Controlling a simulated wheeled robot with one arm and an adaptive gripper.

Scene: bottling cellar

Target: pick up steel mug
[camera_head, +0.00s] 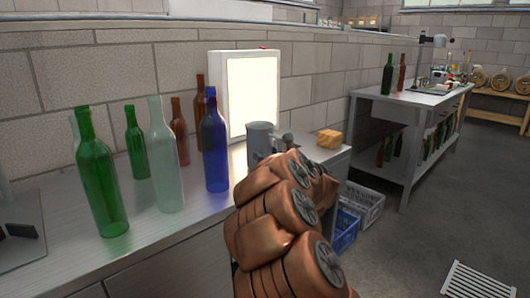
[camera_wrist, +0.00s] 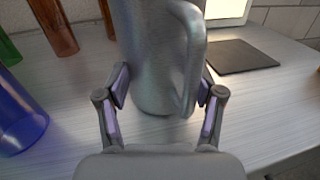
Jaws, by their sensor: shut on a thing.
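The steel mug (camera_wrist: 155,60) is grey and upright, with its handle facing my gripper in the wrist view. It also shows in the head view (camera_head: 261,139), partly hidden behind my arm. My gripper (camera_wrist: 164,90) has one finger on each side of the mug and is shut on it. The mug's base is at or very close to the bench top; I cannot tell whether it touches. In the head view my arm hides most of my gripper.
A blue bottle (camera_head: 215,145) stands just left of the mug. Green (camera_head: 100,180), clear (camera_head: 164,160) and brown bottles (camera_head: 180,130) stand further left. A lit panel (camera_head: 252,95) is behind. A dark flat mat (camera_wrist: 240,57) lies right of the mug.

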